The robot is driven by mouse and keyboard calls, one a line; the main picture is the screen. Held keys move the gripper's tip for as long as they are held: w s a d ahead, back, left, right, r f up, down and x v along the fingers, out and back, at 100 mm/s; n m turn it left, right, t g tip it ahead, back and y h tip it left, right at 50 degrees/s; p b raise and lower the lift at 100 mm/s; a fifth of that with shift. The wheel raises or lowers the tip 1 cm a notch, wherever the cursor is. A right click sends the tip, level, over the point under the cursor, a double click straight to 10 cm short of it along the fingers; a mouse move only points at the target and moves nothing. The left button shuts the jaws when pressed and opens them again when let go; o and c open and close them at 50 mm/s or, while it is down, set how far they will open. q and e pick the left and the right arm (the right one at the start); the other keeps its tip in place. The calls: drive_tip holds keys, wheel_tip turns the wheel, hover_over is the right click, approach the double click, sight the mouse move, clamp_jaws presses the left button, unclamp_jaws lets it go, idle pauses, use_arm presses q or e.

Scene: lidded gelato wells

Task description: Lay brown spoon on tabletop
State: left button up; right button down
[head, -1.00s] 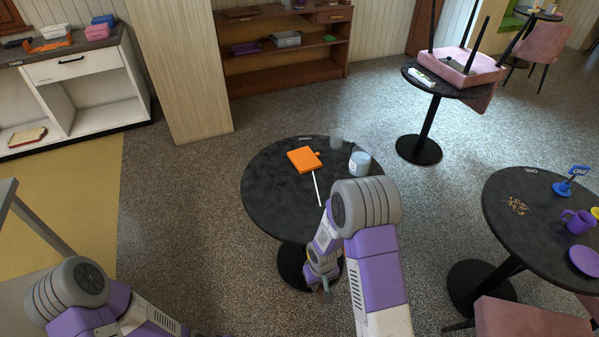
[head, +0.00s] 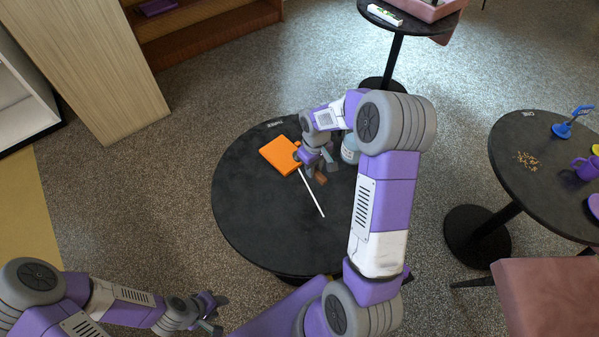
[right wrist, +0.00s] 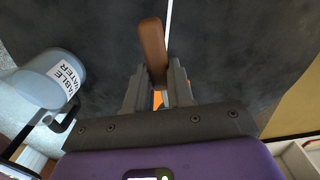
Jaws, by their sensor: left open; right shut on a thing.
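My right gripper (head: 317,170) is shut on the brown spoon (head: 321,178) over the black round table (head: 255,220). In the right wrist view, the spoon's brown handle (right wrist: 152,45) sticks out from between the fingertips (right wrist: 157,85). The rest of the spoon is hidden by the gripper. I cannot tell whether the spoon touches the tabletop. My left gripper (head: 212,312) is open and empty at the lower left, off the table.
An orange board (head: 280,155) and a thin white stick (head: 311,192) lie on the table beside the right gripper. A water jug (head: 349,150), labelled in the right wrist view (right wrist: 48,78), stands close by. The table's front and left are clear.

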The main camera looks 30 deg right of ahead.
drive_tip(key=b, duration=0.1)
hover_over(313, 189)
wheel_tip(313, 189, down, 5)
drive_tip(key=shift+s+r, duration=0.1)
drive_tip(key=shift+f+b, duration=0.45)
drive_tip(key=shift+f, duration=1.65)
drive_tip(key=shift+f, duration=0.15)
drive_tip(key=c, duration=1)
unclamp_jaws()
